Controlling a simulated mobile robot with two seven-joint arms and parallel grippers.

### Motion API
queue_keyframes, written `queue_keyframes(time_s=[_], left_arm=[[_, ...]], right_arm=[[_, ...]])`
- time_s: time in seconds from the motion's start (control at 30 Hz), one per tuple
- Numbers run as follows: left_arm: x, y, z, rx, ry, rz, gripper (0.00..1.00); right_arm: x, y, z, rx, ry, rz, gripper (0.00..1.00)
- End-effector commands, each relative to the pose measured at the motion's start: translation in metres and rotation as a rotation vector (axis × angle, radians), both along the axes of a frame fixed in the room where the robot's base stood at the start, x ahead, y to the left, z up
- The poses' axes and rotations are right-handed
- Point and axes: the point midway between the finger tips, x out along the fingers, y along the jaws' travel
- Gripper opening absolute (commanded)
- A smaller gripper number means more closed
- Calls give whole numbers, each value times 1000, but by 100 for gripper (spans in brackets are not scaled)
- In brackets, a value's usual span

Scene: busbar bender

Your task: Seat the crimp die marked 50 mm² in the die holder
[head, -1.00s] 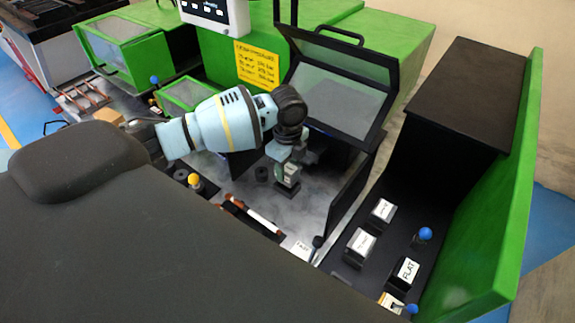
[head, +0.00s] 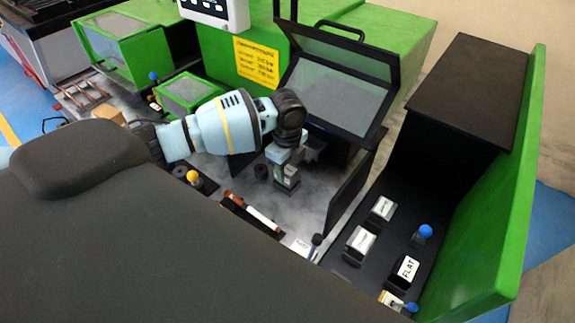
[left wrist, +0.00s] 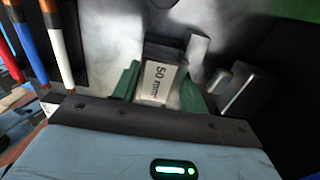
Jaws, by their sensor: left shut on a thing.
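The crimp die marked 50 mm² (left wrist: 160,82) is between the green fingers of my left gripper (left wrist: 162,88) in the left wrist view, its white label facing the camera. The gripper is shut on it. In the head view my left gripper (head: 287,172) points down over the grey work surface, just above or at a small dark block (head: 287,187). A dark block (left wrist: 163,50) also shows directly beyond the label in the wrist view. I cannot tell whether it is the die holder or part of the die, or whether they touch. My right gripper is not in view.
Dies in a dark rack, one marked FLAT (head: 405,269), stand at the right near blue-knobbed levers (head: 425,232). A raised clear guard (head: 340,90) stands behind the gripper. A dark upright panel (head: 350,195) is to its right. Coloured rods (left wrist: 60,45) lie at the wrist view's left.

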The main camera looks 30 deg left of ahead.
Motion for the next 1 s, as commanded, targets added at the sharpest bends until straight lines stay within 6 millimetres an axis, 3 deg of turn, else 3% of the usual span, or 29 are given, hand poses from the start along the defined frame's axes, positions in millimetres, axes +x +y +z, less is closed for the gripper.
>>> queue_keyframes(time_s=[0.67, 0.7, 0.87, 1.0], left_arm=[[0, 0, -13, 0, 1, 0, 16], [0, 0, -13, 0, 1, 0, 46], [0, 0, -13, 0, 1, 0, 67], [0, 0, -13, 0, 1, 0, 69]], right_arm=[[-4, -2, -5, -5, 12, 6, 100], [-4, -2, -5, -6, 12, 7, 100], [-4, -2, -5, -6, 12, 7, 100], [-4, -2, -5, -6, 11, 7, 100]])
